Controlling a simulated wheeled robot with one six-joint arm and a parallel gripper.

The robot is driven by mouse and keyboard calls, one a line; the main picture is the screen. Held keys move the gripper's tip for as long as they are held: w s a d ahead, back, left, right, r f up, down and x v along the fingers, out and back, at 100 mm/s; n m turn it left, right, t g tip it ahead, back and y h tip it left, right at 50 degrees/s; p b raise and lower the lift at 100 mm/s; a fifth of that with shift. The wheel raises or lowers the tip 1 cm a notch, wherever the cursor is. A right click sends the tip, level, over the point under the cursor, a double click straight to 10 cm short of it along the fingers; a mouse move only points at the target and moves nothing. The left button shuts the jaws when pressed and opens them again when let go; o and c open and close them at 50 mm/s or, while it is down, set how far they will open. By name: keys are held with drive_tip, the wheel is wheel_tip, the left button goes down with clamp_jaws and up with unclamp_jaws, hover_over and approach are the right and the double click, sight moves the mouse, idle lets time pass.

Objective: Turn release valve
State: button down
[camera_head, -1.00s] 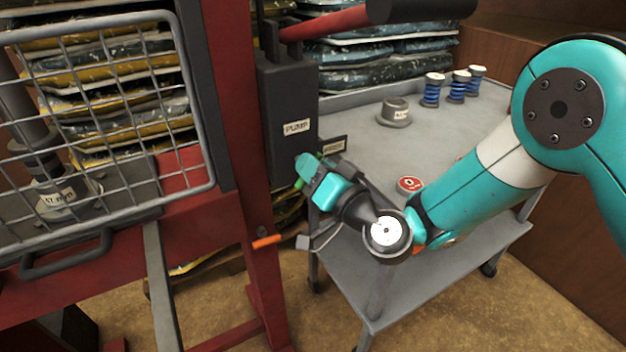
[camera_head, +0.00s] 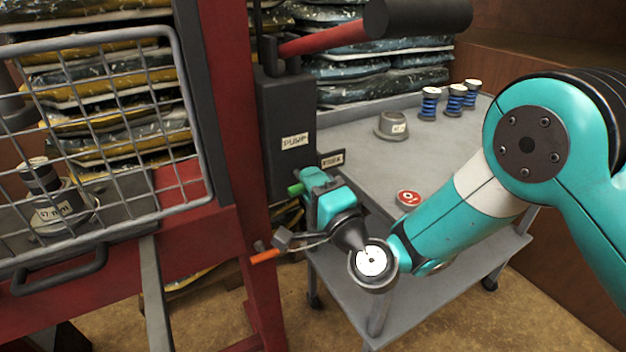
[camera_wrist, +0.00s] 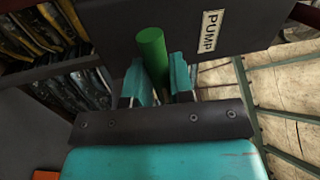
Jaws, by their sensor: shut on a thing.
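The green valve handle (camera_head: 296,189) is at the lower part of the dark grey pump block (camera_head: 291,115), under its PUMP label. In the wrist view the green handle (camera_wrist: 152,55) stands between the two teal fingers. My gripper (camera_head: 305,181) is shut on it; it also shows in the wrist view (camera_wrist: 160,80). In the head view only the end of the handle shows past the fingers. A small dark sign (camera_head: 332,159) sticks out beside the pump; its text is hard to read.
A red-handled pump lever (camera_head: 325,38) extends above. A wire guard (camera_head: 105,140) covers the red press on the left. An orange bar end (camera_head: 264,257) is near the red post.

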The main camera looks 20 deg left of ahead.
drive_tip(key=shift+a+r+m, duration=0.1)
drive_tip(key=shift+r+m, duration=0.1)
drive_tip(key=shift+m, duration=0.3)
drive_tip(key=c, duration=1.1)
unclamp_jaws()
drive_tip(key=shift+f, duration=0.1)
drive_tip(key=shift+f, duration=0.1)
drive_tip(key=shift+s+d+f+b, duration=0.15)
drive_tip(key=shift+d+b, duration=0.1)
drive_tip(key=shift+b, duration=0.3)
drive_tip(key=b+v, duration=1.7)
drive_tip(key=b, duration=0.3)
drive_tip(key=shift+s+a+b, duration=0.1)
drive_tip(key=shift+s+b, duration=0.05)
drive_tip(key=shift+b, duration=0.2)
